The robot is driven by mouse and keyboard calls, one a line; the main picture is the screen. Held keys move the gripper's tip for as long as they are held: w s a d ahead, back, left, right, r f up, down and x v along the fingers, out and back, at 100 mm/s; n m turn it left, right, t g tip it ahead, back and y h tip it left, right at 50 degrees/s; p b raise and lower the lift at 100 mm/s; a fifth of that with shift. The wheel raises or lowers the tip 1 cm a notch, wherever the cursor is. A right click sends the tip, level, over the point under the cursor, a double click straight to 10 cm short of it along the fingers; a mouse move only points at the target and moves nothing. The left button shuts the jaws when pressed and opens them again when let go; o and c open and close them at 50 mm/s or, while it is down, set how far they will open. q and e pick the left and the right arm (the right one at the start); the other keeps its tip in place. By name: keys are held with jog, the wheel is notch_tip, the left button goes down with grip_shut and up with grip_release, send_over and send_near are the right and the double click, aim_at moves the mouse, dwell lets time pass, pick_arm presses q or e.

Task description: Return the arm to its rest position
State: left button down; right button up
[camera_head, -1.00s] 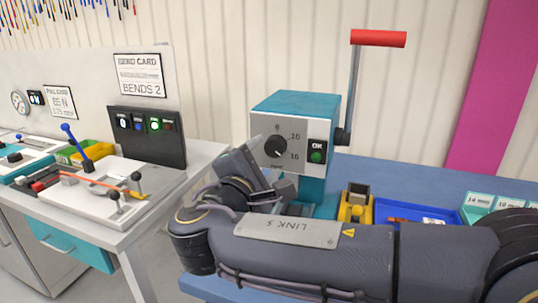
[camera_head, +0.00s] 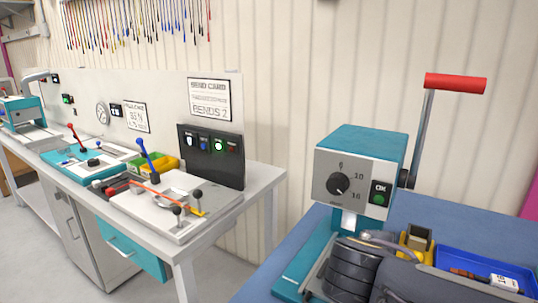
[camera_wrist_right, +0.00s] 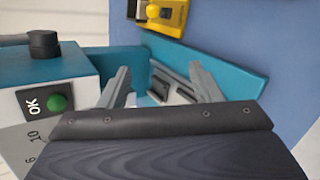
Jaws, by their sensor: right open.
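My right arm (camera_head: 355,272) shows as dark grey links at the bottom right of the head view, in front of the teal press. My left gripper is in neither view.
The teal press (camera_head: 360,143) with a dial and red-handled lever (camera_head: 455,83) stands on a blue-topped bench (camera_head: 440,212). A yellow block (camera_head: 414,243) and blue tray (camera_head: 480,262) lie behind my arm. A grey bench (camera_head: 262,180) with bending fixtures stands left, across a floor gap.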

jog(key=s+d+f+m+g+y, duration=0.1)
jog(key=s+f, duration=0.1)
jog(key=s, duration=0.1)
jog(key=s+d+f+m+g+y+p, duration=0.1)
jog(key=s+f+m+y, duration=0.1)
jog(key=s, duration=0.1)
jog(key=s+d+f+m+g+y+p, duration=0.1)
jog(key=s+d+m, duration=0.1)
jog(key=s, duration=0.1)
jog(key=shift+s+f+g+y, duration=0.4)
jog(key=s+m, duration=0.1)
jog(key=s+a+f+m+y+p, duration=0.1)
jog(key=s+m+y, duration=0.1)
jog(key=s, duration=0.1)
jog(key=shift+a+f+p, duration=0.15)
jog(key=shift+a+p, duration=0.05)
jog(key=shift+p, duration=0.15)
pick_arm(q)
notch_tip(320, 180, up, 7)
jog(key=p, duration=0.2)
pick_arm(e)
jog(key=s+a+m+y, duration=0.1)
jog(key=m, duration=0.1)
jog(key=s+a+m+t+y, duration=0.1)
jog(key=a+m+y, duration=0.1)
jog(key=s+a+m+y, duration=0.1)
jog(key=m, duration=0.1)
jog(key=shift+s+a+r+m+t+y, duration=0.25)
jog(key=shift+a+m+t+y, duration=0.05)
